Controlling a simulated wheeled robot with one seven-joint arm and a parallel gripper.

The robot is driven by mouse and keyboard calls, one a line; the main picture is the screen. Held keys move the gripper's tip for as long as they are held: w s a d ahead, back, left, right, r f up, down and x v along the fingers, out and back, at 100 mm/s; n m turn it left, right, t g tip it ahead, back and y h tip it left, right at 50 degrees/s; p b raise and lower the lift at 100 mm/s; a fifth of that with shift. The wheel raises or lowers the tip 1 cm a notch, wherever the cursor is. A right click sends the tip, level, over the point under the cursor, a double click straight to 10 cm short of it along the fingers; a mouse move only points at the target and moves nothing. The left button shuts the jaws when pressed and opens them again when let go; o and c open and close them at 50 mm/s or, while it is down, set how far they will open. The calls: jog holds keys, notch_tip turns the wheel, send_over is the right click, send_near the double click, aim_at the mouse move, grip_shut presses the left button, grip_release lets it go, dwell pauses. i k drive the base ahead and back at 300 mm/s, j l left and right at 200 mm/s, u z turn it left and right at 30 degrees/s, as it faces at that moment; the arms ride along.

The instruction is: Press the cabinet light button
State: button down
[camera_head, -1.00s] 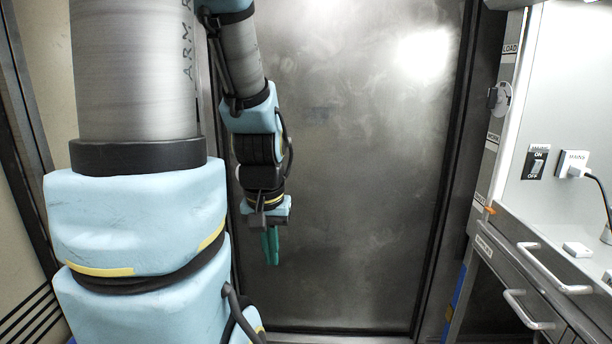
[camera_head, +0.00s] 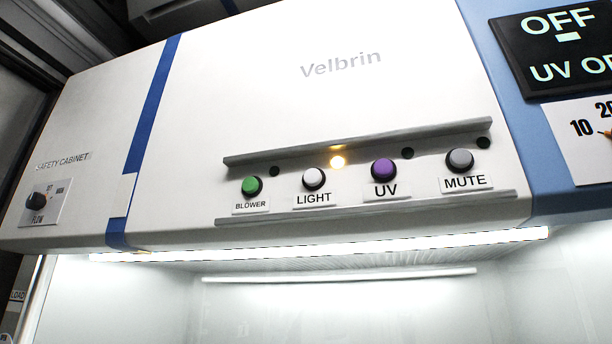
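The cabinet light button (camera_head: 313,179) is a round white button in a dark ring on the front panel of the safety cabinet (camera_head: 240,100). A label reading LIGHT (camera_head: 314,199) is below it. It is between the green BLOWER button (camera_head: 252,186) on its left and the purple UV button (camera_head: 383,169) on its right. An amber lamp (camera_head: 337,162) glows above, between the LIGHT and UV buttons. The light strip (camera_head: 330,243) under the panel is bright. My gripper is not in view.
A grey MUTE button (camera_head: 460,160) is at the row's right end. Thin ledges run above (camera_head: 280,153) and below the row. A FLOW knob (camera_head: 37,201) is at far left. A dark display (camera_head: 560,45) reading OFF is at upper right.

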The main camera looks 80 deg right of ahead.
aim_at(312, 177)
jog(key=z, duration=2.5)
